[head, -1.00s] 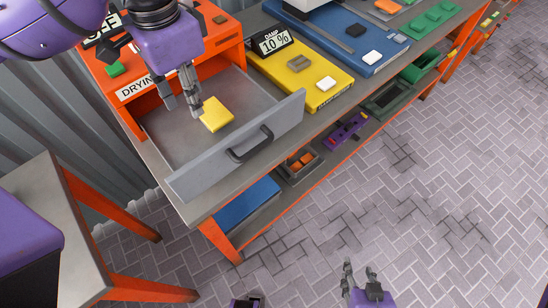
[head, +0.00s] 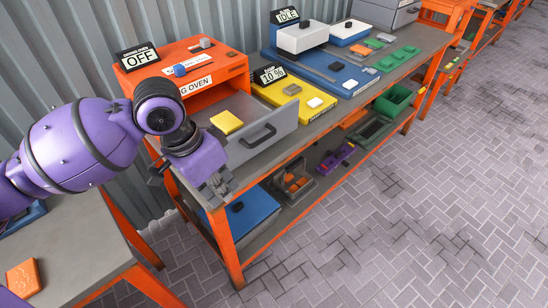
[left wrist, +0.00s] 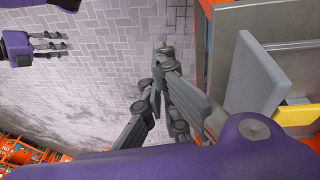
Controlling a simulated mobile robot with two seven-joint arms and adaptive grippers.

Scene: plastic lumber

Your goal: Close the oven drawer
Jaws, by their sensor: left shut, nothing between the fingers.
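The oven drawer (head: 286,119) is pulled out of the orange drying oven (head: 190,62). It has a grey front with a dark handle (head: 258,137). A yellow block (head: 227,122) lies in it. In the left wrist view the drawer front (left wrist: 255,75) stands at the right with the yellow block (left wrist: 298,114) behind it. My left gripper (head: 220,187) is shut and empty, low at the near left end of the drawer front, outside the drawer; contact cannot be told. My wrist hides part of the drawer. My right gripper (left wrist: 50,41) shows only in the left wrist view, far from the drawer.
A yellow station (head: 300,97) and blue station (head: 345,75) stand right of the oven on the bench. Below are a blue box (head: 252,213) and small bins (head: 293,182). A grey table (head: 75,245) with an orange block (head: 23,278) is at left. The floor at right is clear.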

